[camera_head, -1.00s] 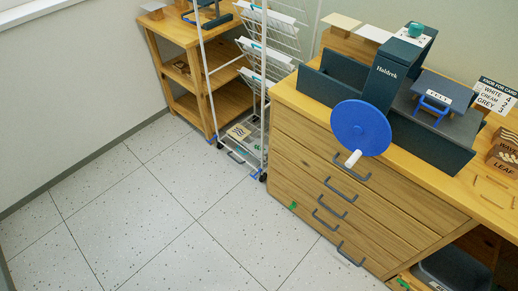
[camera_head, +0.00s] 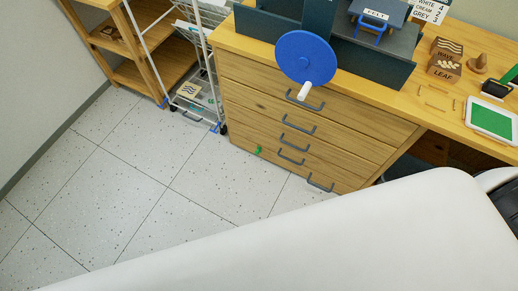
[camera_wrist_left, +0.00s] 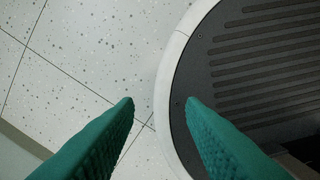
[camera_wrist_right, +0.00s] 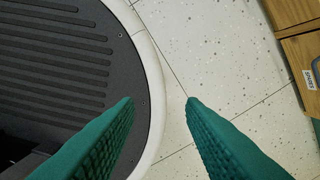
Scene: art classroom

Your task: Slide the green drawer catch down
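The small green drawer catch (camera_head: 258,150) sits on the left part of the wooden drawer unit's front (camera_head: 300,115), low down, beside the lower drawers' grey handles. It is too small in the head view to tell its exact position in its track. My left gripper (camera_wrist_left: 160,102) is open and empty above the floor and the edge of my base. My right gripper (camera_wrist_right: 162,100) is open and empty, also above the floor by my base, apart from the drawer unit (camera_wrist_right: 296,50) at the right of its view. Neither gripper shows in the head view.
On the top are a dark press with a blue wheel (camera_head: 306,58), stamp blocks (camera_head: 445,60) and a green-faced tray (camera_head: 492,121). A white wire rack (camera_head: 200,95) and wooden shelf (camera_head: 120,55) stand left. My white arm crosses the foreground. Floor left of the drawers is free.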

